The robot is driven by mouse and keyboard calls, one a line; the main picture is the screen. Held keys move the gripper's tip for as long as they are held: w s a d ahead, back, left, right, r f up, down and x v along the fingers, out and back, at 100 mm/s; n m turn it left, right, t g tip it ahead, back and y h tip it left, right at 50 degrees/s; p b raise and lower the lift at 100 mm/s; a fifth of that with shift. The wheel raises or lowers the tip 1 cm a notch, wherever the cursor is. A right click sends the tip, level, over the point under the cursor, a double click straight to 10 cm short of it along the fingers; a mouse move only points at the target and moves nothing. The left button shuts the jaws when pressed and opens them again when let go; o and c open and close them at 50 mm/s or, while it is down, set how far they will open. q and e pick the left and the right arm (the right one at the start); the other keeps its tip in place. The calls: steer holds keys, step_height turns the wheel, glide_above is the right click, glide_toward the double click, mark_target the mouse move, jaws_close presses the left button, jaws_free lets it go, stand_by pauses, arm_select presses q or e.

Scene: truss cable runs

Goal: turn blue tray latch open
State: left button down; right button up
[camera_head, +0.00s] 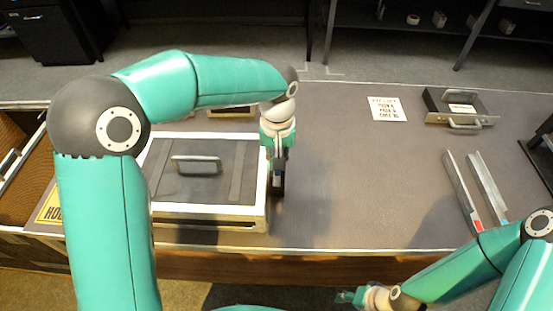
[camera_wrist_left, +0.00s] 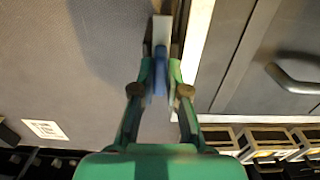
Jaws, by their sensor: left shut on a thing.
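A pale-framed box (camera_head: 210,215) with a grey lid and a metal handle (camera_head: 196,164) sits on the left of the bench. My left gripper (camera_head: 278,180) points down beside its right side. In the left wrist view my left gripper (camera_wrist_left: 160,75) is shut on a blue latch piece (camera_wrist_left: 159,84), with a pale bar (camera_wrist_left: 161,32) running on beyond the fingertips. The latch lies close alongside the box's pale edge (camera_wrist_left: 196,40). In the head view the fingers hide the latch. My right gripper (camera_head: 350,297) is low, in front of the bench; its fingers are too small to read.
Two metal rails (camera_head: 462,192) with red and blue ends lie at the right. A dark tray (camera_head: 436,103) with a handle and a printed sheet (camera_head: 387,109) are at the back right. The middle of the bench (camera_head: 350,180) is clear. An open brown-lined bin (camera_head: 18,195) stands at the left.

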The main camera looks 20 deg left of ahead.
arm_select(q)
steer(key=shift+w+r, duration=0.1)
steer(key=c, duration=1.2)
jaws_free()
step_height(320, 180, up, 12)
steer(key=shift+f, duration=0.1)
